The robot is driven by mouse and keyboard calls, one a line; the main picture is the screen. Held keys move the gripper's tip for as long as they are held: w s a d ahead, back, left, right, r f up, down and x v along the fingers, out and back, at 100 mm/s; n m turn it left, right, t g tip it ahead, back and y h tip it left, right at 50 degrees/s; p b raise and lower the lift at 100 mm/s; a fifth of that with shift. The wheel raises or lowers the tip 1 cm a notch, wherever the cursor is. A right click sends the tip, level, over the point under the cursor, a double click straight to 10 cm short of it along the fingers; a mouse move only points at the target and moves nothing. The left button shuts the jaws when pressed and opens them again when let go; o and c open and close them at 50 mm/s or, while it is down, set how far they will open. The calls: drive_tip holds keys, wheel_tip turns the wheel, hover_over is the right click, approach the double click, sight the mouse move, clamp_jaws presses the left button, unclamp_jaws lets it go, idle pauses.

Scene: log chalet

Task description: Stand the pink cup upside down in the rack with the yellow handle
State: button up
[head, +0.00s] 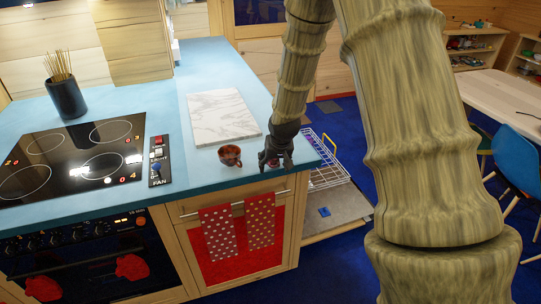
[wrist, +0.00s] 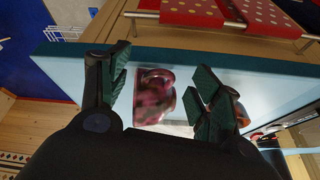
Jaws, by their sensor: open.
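A pink cup (wrist: 153,97) with dark patches sits on the blue counter between the open fingers of my gripper (wrist: 160,98) in the wrist view. The fingers stand apart on either side of it; I cannot tell whether they touch it. In the head view my gripper (head: 277,158) is low over the counter's front right corner and hides most of this cup. The white wire rack (head: 326,176) is pulled out low to the right of the counter, with a yellow handle (head: 329,139) at its edge. A corner of a white rack (wrist: 65,33) shows in the wrist view.
A reddish-brown patterned cup (head: 230,155) stands on the counter left of my gripper. Behind are a marble board (head: 222,118) and a black hob (head: 72,157). Dotted towels (head: 240,229) hang from the front rail. A blue chair (head: 518,160) stands at right.

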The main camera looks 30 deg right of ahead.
drive_tip(key=shift+x, duration=0.9)
clamp_jaws()
drive_tip(key=shift+r, duration=0.1)
